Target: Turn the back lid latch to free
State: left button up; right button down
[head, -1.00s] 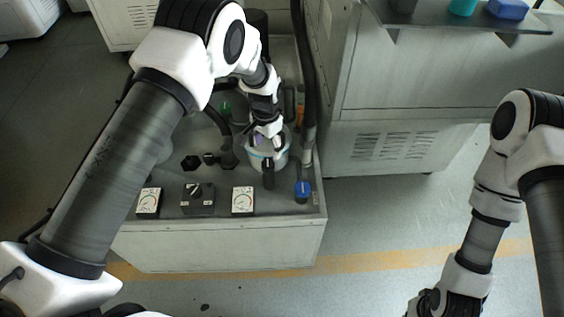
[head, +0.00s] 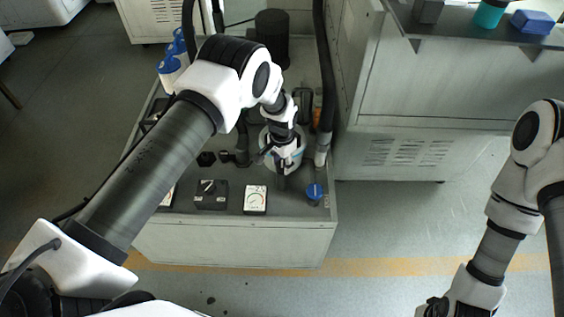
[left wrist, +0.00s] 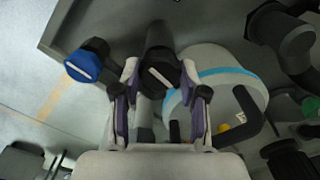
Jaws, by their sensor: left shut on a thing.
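A black knob (left wrist: 163,76) with a white line on its top stands beside a white canister (left wrist: 218,62) with a blue band. My left gripper (left wrist: 161,72) is shut on this knob, one finger on each side. In the head view the left gripper (head: 284,170) is over the knob's dark post (head: 281,183), at the front of the canister, and hides its top. No label shows, so I cannot tell whether this is the back lid latch. My right gripper (head: 437,307) is at the bottom edge, partly cut off, its jaws unclear.
A blue knob (head: 314,191) with a white line stands close to the held knob. A black switch box (head: 211,194) and a dial gauge (head: 255,199) are at the machine's front edge. A black hose (head: 326,80) rises behind. Open floor lies front right.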

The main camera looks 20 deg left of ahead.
pick_arm(q)
jog(key=n+b, duration=0.3)
jog(key=shift+f, duration=0.25)
jog(key=n+b, duration=0.3)
jog(key=n, duration=0.1)
jog(key=shift+n, duration=0.3)
jog(key=n+b, duration=0.2)
jog(key=n, duration=0.3)
jog(key=shift+r+n, duration=0.1)
jog(key=shift+n, duration=0.2)
jog(key=n+b, duration=0.2)
jog(key=n, duration=0.2)
jog(key=shift+n, duration=0.4)
jog(key=shift+r, duration=0.1)
jog(key=o, duration=1.1)
jog(key=shift+o, duration=0.2)
jog(key=shift+d, duration=0.1)
